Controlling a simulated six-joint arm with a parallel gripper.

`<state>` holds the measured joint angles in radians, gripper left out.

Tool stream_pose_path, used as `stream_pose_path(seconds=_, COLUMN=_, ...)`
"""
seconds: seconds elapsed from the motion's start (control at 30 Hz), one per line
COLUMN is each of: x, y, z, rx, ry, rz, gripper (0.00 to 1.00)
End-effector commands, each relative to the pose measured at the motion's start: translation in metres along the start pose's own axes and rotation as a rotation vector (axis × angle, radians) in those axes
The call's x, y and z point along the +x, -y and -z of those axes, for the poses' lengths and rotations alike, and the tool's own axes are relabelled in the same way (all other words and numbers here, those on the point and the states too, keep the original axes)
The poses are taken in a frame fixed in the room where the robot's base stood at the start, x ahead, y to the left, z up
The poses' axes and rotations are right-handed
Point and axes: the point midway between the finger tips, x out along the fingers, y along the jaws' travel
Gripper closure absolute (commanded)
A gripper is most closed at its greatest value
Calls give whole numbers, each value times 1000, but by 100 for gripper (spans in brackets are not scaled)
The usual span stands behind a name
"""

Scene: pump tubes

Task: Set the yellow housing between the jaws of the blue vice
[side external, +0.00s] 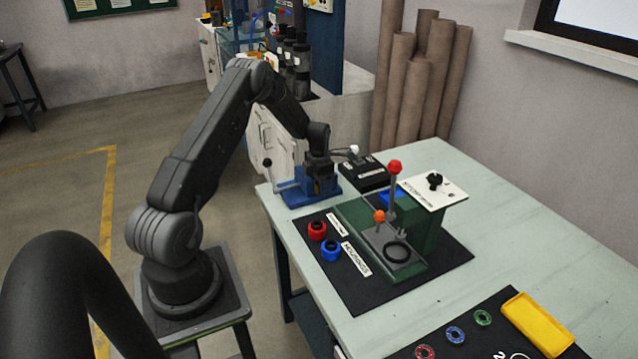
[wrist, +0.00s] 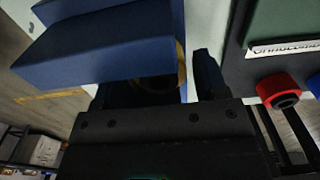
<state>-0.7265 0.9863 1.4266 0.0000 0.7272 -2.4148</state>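The blue vice (side external: 312,195) stands at the far left corner of the table. My gripper (side external: 320,172) is down over it, pointing downward. A small patch of the yellow housing (side external: 317,187) shows at the vice under my gripper; most of it is hidden. In the wrist view, a blue vice jaw (wrist: 100,48) covers much of the housing, whose yellow rim (wrist: 181,66) curves around a dark hole. The right finger (wrist: 207,75) stands beside the rim with a narrow gap between them. The left finger is hard to make out. My gripper looks open around the housing.
A black box (side external: 364,174) stands just right of the vice. A green fixture (side external: 425,225) with red and orange knobs stands on a black mat near red (side external: 317,230) and blue (side external: 331,250) rings. A yellow tray (side external: 537,322) lies at the front right.

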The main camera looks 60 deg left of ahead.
Motion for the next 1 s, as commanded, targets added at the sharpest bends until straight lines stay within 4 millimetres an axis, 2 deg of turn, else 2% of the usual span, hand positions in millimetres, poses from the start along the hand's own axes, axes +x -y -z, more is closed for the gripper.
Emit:
stream_pose_path(seconds=0.1, x=0, y=0, z=0, rx=0, ry=0, rz=0, gripper=25)
stream_pose_path(seconds=0.3, x=-1, y=0, z=0, rx=0, ry=0, rz=0, gripper=25)
stream_pose_path(seconds=0.43, x=-9, y=0, z=0, rx=0, ry=1, rz=-1, gripper=25)
stream_pose_path(seconds=0.57, x=-30, y=0, z=-1, rx=0, ry=3, rz=-2, gripper=25)
stream_pose_path(seconds=0.8, x=-82, y=-1, z=-1, rx=0, ry=3, rz=-3, gripper=25)
stream_pose_path(seconds=1.0, x=-112, y=0, z=0, rx=0, ry=1, rz=-2, gripper=25)
